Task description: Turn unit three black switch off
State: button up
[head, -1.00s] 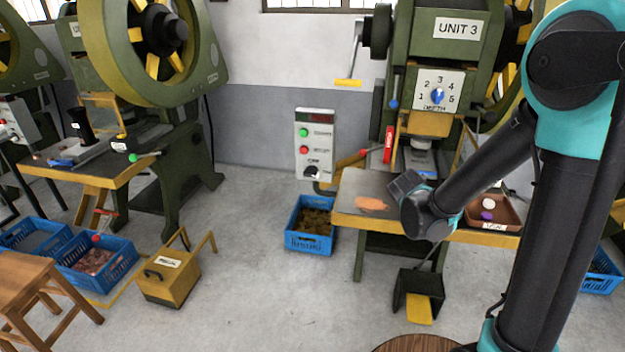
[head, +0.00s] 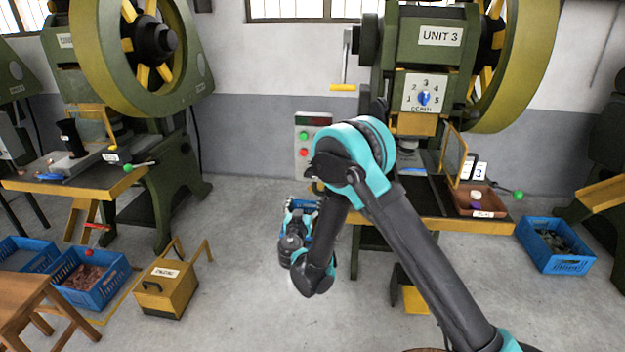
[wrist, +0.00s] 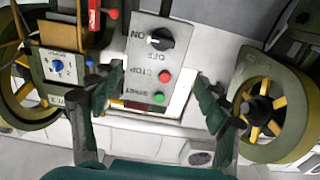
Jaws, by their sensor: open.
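The unit three control box shows in the wrist view (wrist: 135,55) upside down, with its black rotary switch (wrist: 160,39) beside the ON and OFF lettering. I cannot tell surely which word the switch points to. A red button (wrist: 164,76) and a green button (wrist: 158,98) sit in line with it. My gripper (wrist: 159,76) is open and empty, its fingers apart on both sides of the box's lower picture area, not touching the switch. In the head view my gripper (head: 302,212) is low in front of the box (head: 302,134); my arm hides the black switch there.
The UNIT 3 press (head: 432,40) stands right of the box, with its work table (head: 440,222) and a brown tray (head: 483,202). A blue crate (head: 555,262) is at the right. A yellow box (head: 165,288) stands on the floor at the left, with clear floor beside it.

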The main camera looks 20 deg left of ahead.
jog(key=x, duration=1.7)
jog(key=shift+a, duration=0.2)
jog(key=shift+f, duration=0.1)
jog(key=shift+c, duration=0.6)
jog(key=c, duration=1)
jog(key=shift+c, duration=0.2)
